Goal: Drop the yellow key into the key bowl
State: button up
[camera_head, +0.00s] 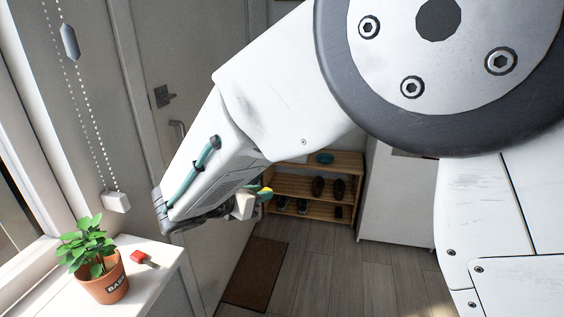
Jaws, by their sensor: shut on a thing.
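My gripper (247,204) is at the end of my white arm, in the middle of the view, partly hidden by the wrist. It is shut on the yellow key (266,192), of which a small yellow part shows at the fingertips. A small teal bowl (324,158), seemingly the key bowl, stands on top of the wooden shoe rack (346,160). In the picture the bowl is to the right of and above the key, and farther back. The key is apart from the bowl. The inside of the bowl cannot be made out.
Dark shoes (318,187) stand on the rack's lower shelves. A potted plant (115,284) and a red object (138,257) are on the white ledge at the lower left. A brown mat (256,274) lies by the door (190,60). A white cabinet (398,205) stands right of the rack.

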aim_at(325, 159)
jog(key=u, duration=0.05)
jog(key=i, duration=1.65)
jog(key=u, duration=0.05)
